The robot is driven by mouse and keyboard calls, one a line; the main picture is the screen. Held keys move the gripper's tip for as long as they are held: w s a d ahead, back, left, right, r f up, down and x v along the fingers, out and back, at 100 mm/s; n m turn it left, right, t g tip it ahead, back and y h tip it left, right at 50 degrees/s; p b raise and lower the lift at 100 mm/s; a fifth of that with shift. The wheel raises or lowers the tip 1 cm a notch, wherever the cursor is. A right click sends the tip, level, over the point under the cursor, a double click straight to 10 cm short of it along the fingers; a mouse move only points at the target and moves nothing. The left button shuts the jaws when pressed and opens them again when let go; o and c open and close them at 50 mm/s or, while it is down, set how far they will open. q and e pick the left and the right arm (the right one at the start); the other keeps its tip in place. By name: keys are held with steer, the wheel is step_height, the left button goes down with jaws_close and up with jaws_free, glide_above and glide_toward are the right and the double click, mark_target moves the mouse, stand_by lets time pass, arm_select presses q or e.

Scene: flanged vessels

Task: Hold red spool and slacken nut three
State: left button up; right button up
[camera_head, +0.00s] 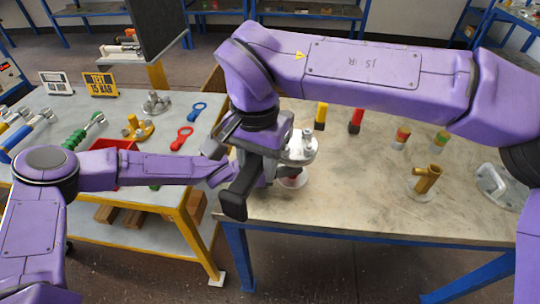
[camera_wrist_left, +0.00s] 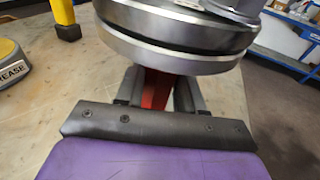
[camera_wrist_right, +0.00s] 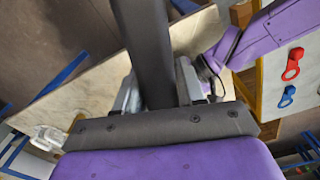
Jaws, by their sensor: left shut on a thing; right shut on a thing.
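The red spool (camera_wrist_left: 155,88) stands upright under a round grey flange (camera_wrist_left: 180,40). In the head view its flange top (camera_head: 302,148) shows beside my right gripper, with a bit of red low down (camera_head: 293,179). My left gripper (camera_wrist_left: 157,92) has its fingers on either side of the red body, just below the flange, and is shut on it. My right gripper (camera_head: 245,175) is shut on a dark bar-like tool (camera_wrist_right: 147,45), which also shows in the head view (camera_head: 236,198). The right gripper and tool hide part of the spool. I cannot make out nut three.
On the bench (camera_head: 350,205) stand yellow and red posts, a brass fitting (camera_head: 426,180) and a grey flanged part (camera_head: 498,185). The bench's front middle is clear.

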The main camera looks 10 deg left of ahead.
arm_select(q)
steer(key=o, duration=1)
steer(key=v, duration=1.2)
